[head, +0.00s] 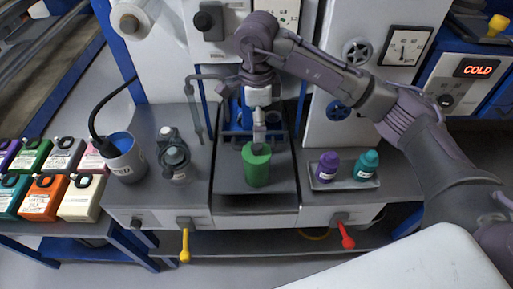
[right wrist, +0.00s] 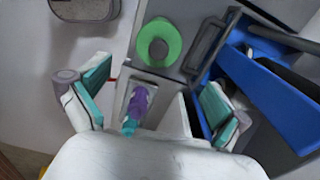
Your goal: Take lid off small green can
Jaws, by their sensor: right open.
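The small green can (head: 257,168) stands upright on the dark middle platform of the bench. In the right wrist view it shows from above as a green ring (right wrist: 144,43) with a grey round centre; I cannot tell whether that centre is a lid or an opening. My right gripper (head: 259,124) hangs just above and behind the can in the head view, overlapping its top. In the right wrist view its teal-padded fingers (right wrist: 151,98) are wide apart with nothing held between them. My left gripper is not in view.
A tray (head: 343,184) with a purple bottle (head: 327,166) and a teal bottle (head: 366,165) sits right of the can. Coloured canisters (head: 41,198) fill the left table.

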